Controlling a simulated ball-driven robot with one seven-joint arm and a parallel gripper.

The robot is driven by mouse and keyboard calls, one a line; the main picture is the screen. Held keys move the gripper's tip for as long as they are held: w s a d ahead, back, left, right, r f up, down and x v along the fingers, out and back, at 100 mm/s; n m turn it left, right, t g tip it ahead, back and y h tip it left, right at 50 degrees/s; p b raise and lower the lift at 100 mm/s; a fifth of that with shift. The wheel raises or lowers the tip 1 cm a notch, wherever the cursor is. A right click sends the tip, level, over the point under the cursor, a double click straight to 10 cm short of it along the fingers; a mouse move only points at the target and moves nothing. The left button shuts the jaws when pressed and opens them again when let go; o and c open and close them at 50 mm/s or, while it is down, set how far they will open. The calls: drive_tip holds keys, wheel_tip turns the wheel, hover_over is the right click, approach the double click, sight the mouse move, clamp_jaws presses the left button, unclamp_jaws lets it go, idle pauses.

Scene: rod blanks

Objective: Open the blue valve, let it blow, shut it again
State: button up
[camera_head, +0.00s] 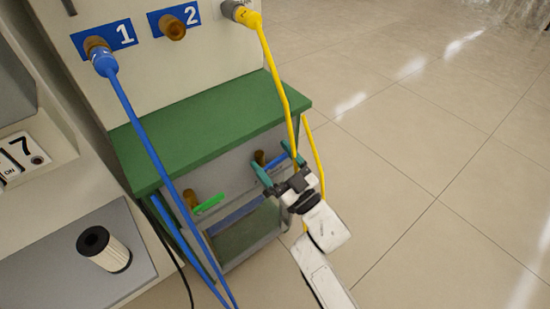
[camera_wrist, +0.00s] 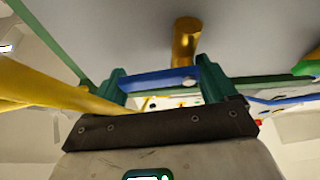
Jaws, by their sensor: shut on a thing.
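The blue valve has a flat blue lever (camera_wrist: 158,81) and a brass stem (camera_wrist: 186,42) in the wrist view. In the head view its lever (camera_head: 275,159) sits under the green bench top, largely hidden by my fingers. My gripper (camera_head: 278,164) has teal fingers, one at each end of the lever in the wrist view (camera_wrist: 167,82). It is shut on the blue lever. The brass stem rises behind the lever, near its right end in the wrist view. Whether air blows cannot be seen.
A green-handled valve (camera_head: 208,203) sits left of the blue one. A yellow hose (camera_head: 275,66) hangs close beside my gripper; it looms at left in the wrist view (camera_wrist: 40,88). A blue hose (camera_head: 150,145) crosses the green bench (camera_head: 220,120). Floor at right is clear.

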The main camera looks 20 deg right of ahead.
drive_tip(key=n+y+p, duration=0.1)
drive_tip(key=n, duration=0.1)
drive_tip(key=r+n+g+y+p, duration=0.1)
drive_tip(key=n, duration=0.2)
drive_tip(key=shift+a, duration=0.2)
drive_tip(key=n+g+p, duration=0.1)
drive_tip(key=n, duration=0.1)
drive_tip(key=n+g+y+p, duration=0.1)
drive_tip(key=n, duration=0.1)
drive_tip(key=a+n+g+y+p, duration=0.1)
drive_tip(key=n, duration=0.2)
drive_tip(key=shift+s+r, duration=0.2)
drive_tip(key=shift+r, duration=0.15)
drive_tip(key=n+g+p, duration=0.1)
drive_tip(key=n, duration=0.1)
drive_tip(key=a+n+g+p, duration=0.1)
drive_tip(key=n+p, duration=0.1)
drive_tip(key=n, duration=0.1)
drive_tip(key=shift+s+a+y, duration=0.1)
drive_tip(key=shift+s+y, duration=0.05)
drive_tip(key=shift+y, duration=0.15)
drive_tip(key=shift+s+a+f+n+g+p, duration=0.1)
drive_tip(key=shift+a+n+g+p, duration=0.15)
drive_tip(key=shift+n+p, duration=0.35)
drive_tip(key=shift+a+f+n+g+p, duration=0.1)
drive_tip(key=shift+n+g+p, duration=0.2)
drive_tip(key=shift+n, duration=0.5)
